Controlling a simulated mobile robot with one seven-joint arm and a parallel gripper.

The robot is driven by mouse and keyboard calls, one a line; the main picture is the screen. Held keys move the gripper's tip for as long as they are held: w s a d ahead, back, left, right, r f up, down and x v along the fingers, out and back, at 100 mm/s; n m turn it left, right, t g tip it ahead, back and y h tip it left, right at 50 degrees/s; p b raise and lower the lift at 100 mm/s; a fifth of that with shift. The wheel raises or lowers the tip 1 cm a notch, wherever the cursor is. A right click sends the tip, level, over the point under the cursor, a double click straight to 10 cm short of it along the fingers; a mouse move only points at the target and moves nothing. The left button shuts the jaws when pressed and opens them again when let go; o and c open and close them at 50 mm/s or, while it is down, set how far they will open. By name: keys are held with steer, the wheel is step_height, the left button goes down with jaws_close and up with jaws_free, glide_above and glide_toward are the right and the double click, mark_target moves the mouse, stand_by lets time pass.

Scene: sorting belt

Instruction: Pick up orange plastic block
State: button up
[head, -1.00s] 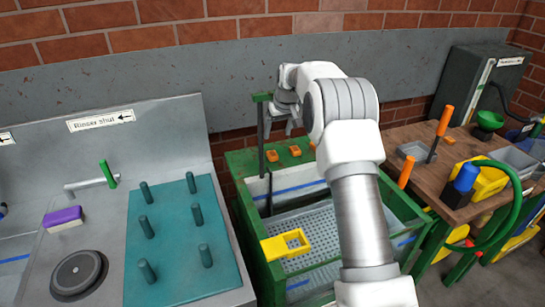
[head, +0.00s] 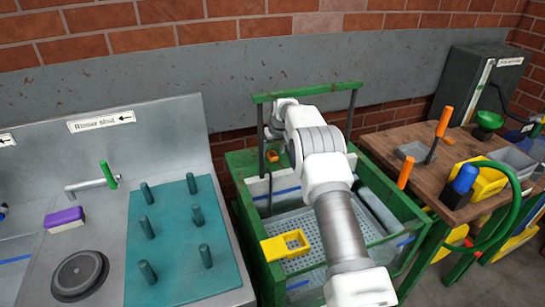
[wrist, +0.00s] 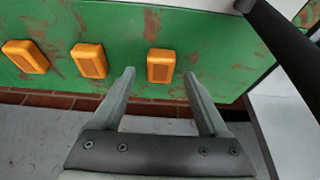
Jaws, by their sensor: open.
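Three orange plastic blocks lie in a row on a green painted surface in the wrist view: a left one (wrist: 25,57), a middle one (wrist: 89,60) and a right one (wrist: 160,66). My gripper (wrist: 159,73) is open. Its fingertips are on either side of the near part of the right block, with gaps visible on both sides. Whether they are down at block height I cannot tell. In the head view one orange block (head: 272,156) shows on the green ledge; my arm hides the others and most of the gripper.
A green-framed bin (head: 250,240) with a perforated tray and a yellow part (head: 285,246) is below the ledge. A green bar (head: 310,92) on dark posts stands over the ledge, close to my arm. A wooden bench (head: 415,165) with tools is at right.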

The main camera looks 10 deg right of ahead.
mark_target(273, 154)
steer(key=shift+w+f, duration=0.2)
steer(key=shift+f, duration=0.25)
steer(key=shift+c, duration=0.3)
jaws_close()
steer(key=shift+r, duration=0.1)
steer(key=shift+r, duration=0.55)
step_height(273, 154, up, 3)
steer(key=shift+f, duration=0.1)
steer(key=d+r, duration=0.7)
steer(key=d, duration=0.4)
steer(key=shift+s+d+p, duration=0.3)
steer(key=shift+s+p, duration=0.15)
